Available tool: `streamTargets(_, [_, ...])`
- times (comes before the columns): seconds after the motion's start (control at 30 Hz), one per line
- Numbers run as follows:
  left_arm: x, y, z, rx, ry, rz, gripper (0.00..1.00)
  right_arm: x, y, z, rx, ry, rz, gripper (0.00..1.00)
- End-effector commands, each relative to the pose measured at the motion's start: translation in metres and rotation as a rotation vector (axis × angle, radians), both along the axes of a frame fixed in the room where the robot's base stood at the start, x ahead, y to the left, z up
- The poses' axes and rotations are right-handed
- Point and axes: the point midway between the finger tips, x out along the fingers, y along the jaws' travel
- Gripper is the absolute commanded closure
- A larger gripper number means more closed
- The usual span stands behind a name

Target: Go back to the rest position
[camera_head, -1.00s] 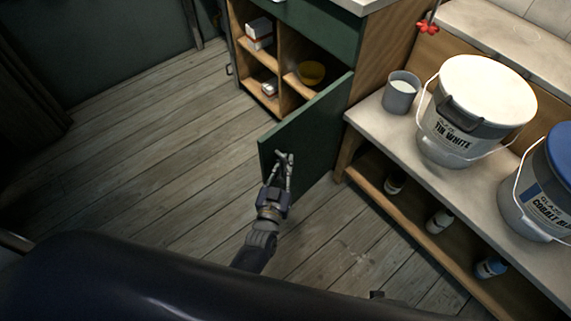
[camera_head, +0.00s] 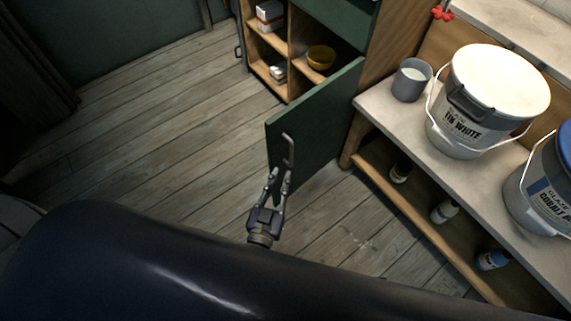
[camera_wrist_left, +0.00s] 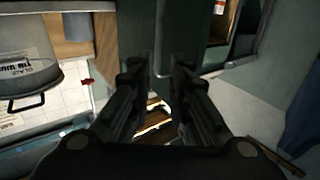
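My left gripper (camera_head: 279,176) is open and empty in the head view, just below the metal handle (camera_head: 289,150) of the green cabinet door (camera_head: 325,118). The door stands open. In the left wrist view, the two dark fingers of the left gripper (camera_wrist_left: 162,72) are spread apart. The handle (camera_wrist_left: 163,42) shows beyond and between their tips, with the green door (camera_wrist_left: 136,32) behind. I cannot tell the exact gap to the handle. My right gripper is not in view.
The open cabinet holds a yellow bowl (camera_head: 321,57) and small boxes (camera_head: 270,16). On the right, a bench (camera_head: 390,122) carries a grey cup (camera_head: 411,82), a Tin White bucket (camera_head: 463,128) and a cobalt blue bucket (camera_head: 541,188). Bottles stand below. The wooden floor (camera_head: 150,140) at left is clear.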

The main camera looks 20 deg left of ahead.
Motion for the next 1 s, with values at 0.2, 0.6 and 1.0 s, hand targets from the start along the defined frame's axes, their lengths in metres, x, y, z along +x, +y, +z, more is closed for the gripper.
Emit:
streamTargets(0.2, [-0.017, 0.001, 0.0, 0.0, 0.0, 0.0, 0.83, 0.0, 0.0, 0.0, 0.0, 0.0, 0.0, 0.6])
streamTargets(0.6, [-0.018, 0.001, 0.0, 0.0, 0.0, 0.0, 0.83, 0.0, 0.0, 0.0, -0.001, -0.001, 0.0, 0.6])
streamTargets(1.0, [-0.018, -0.003, -0.039, 0.01, 0.163, -0.066, 0.83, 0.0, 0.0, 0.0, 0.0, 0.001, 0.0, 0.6])
